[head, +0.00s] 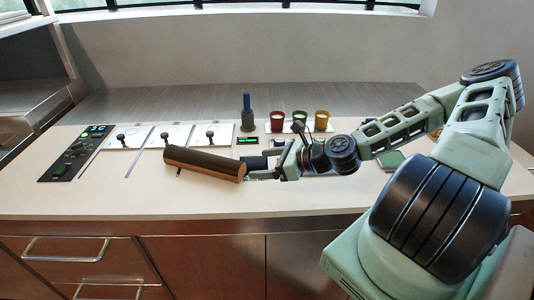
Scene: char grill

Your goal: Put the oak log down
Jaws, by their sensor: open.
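The oak log (203,163) is a brown half-round piece with a dark bark-like top and a lighter front side. It lies over the pale counter (120,195), slanting down to the right in the head view. My gripper (252,172) is open at the log's right end, with its fingers close to that end. I cannot tell whether the fingers touch the log, or whether the log's underside rests fully on the counter.
A black control panel (76,153) lies at the left. White plates with black levers (167,137) are behind the log. A blue-handled tool (247,112) and red, green and yellow cups (277,122) stand at the back. The front counter strip is clear.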

